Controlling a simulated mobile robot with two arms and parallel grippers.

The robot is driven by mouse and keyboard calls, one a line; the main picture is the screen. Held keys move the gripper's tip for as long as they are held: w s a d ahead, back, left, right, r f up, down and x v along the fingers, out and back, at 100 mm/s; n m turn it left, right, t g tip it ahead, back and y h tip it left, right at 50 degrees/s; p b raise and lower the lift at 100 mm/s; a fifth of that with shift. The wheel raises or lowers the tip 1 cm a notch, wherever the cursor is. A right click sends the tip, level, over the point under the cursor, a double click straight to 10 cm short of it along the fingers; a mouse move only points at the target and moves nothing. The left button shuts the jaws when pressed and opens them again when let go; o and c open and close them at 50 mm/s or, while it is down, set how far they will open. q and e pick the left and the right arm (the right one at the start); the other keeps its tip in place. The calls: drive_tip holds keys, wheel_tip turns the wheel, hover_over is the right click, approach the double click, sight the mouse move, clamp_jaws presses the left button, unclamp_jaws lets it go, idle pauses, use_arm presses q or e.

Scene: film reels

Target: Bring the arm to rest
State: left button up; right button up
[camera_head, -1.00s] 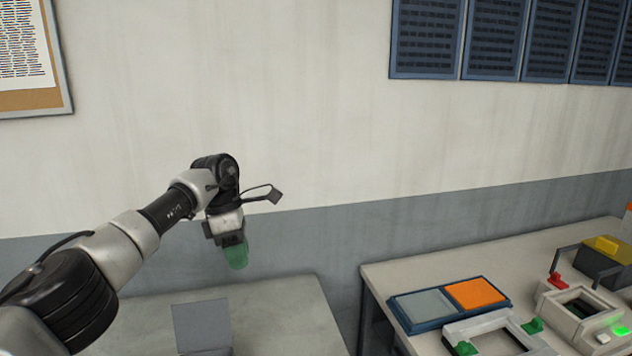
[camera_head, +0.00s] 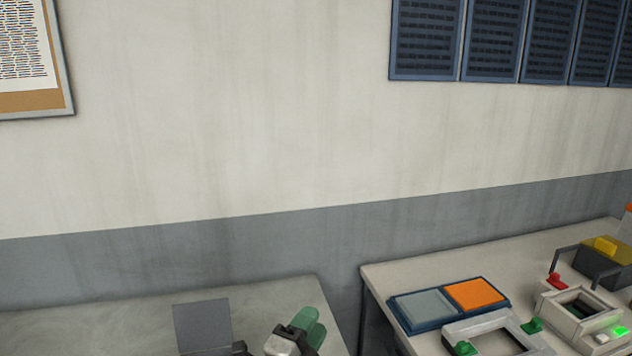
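My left gripper (camera_head: 309,328) shows at the bottom edge of the head view, with green fingers pointing up and to the right. It is low in the picture, in front of the right end of the left table (camera_head: 110,323). The two fingers overlap from this angle, so I cannot tell whether they are apart, and I see nothing held between them. The rest of the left arm is almost wholly out of view below. My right gripper is not in view.
A grey upright panel (camera_head: 203,326) stands at the left table. On the right table (camera_head: 400,268) are a blue tray (camera_head: 421,325) with grey and orange pads, a pale frame (camera_head: 474,326) with green knobs, and a device (camera_head: 582,327) with a lit green button. A gap separates the tables.

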use_arm(q)
drive_tip(key=s+a+f+n+g+y, duration=0.6)
drive_tip(key=s+a+f+n+y, duration=0.4)
drive_tip(key=s+a+f+n, duration=0.4)
drive_tip(key=s+a+f+n+g, duration=0.2)
drive_tip(key=s+a+n+g, duration=0.15)
drive_tip(key=s, duration=0.55)
drive_tip(key=s+a+f+n+g, duration=0.15)
drive_tip(key=s+g, duration=0.25)
drive_tip(key=s, duration=0.4)
wheel_tip(320, 180, down, 38)
drive_tip(key=s+g+b, duration=0.2)
drive_tip(key=b, duration=1)
drive_tip(key=s+a+f+b, duration=0.1)
drive_tip(key=s+f+b, duration=0.2)
drive_tip(key=s+f, duration=0.2)
drive_tip(key=s+a+f+b, duration=0.1)
drive_tip(key=s+f+b, duration=0.2)
drive_tip(key=f, duration=0.9)
drive_tip(key=s+a+f+g+b, duration=0.1)
drive_tip(key=s+f+b, duration=0.3)
drive_tip(key=s+f, duration=0.4)
drive_tip(key=shift+a+f+y, duration=0.25)
drive_tip(key=shift+f+y, duration=0.05)
drive_tip(key=shift+f, duration=0.1)
